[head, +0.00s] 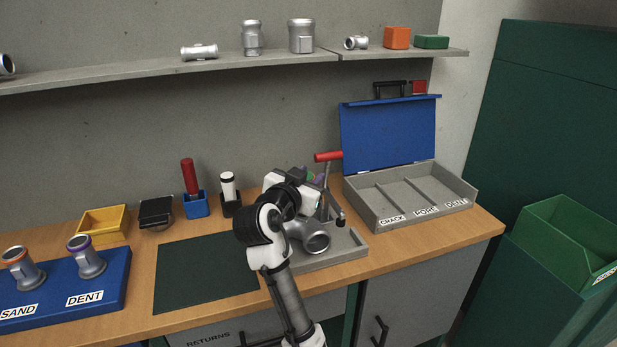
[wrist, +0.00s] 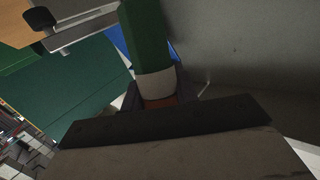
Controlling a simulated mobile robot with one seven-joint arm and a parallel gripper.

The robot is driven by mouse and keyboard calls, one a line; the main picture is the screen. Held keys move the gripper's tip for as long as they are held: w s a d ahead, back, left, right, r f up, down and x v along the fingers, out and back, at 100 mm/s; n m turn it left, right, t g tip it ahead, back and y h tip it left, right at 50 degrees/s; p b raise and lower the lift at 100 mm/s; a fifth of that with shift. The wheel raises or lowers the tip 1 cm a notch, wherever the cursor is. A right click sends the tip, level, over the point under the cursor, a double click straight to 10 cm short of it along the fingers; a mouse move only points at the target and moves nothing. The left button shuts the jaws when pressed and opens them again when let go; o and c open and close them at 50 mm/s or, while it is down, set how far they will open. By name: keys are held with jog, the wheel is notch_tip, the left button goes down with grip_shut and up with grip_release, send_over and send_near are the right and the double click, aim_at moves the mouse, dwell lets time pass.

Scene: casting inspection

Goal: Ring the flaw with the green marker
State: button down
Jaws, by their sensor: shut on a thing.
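My gripper (head: 318,186) is above the grey fixture tray on the bench, close to the clamp's upright. In the wrist view it is shut on the green marker (wrist: 146,42), a green barrel with a pale band. The marker's tip cannot be made out. A silver pipe casting (head: 315,238) lies in the grey fixture tray (head: 350,251), below my gripper and partly behind my arm. The red-handled clamp (head: 327,157) stands at the tray; its black-ended arm also shows in the wrist view (wrist: 85,32). No flaw can be made out on the casting.
A grey sorting box (head: 463,187) with an open blue lid stands to the right, labelled CRACK, PORE and DENT. A dark mat (head: 205,273) lies clear on the left. A red-handled tool (head: 189,177) and a white-bodied tool (head: 228,185) stand in holders behind.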

jog(key=shift+f+b, duration=0.4)
jog(key=shift+f, duration=0.3)
dwell(1.4)
notch_tip(320, 180, up, 7)
jog(key=p, duration=0.6)
jog(key=shift+r, duration=0.1)
dwell(0.4)
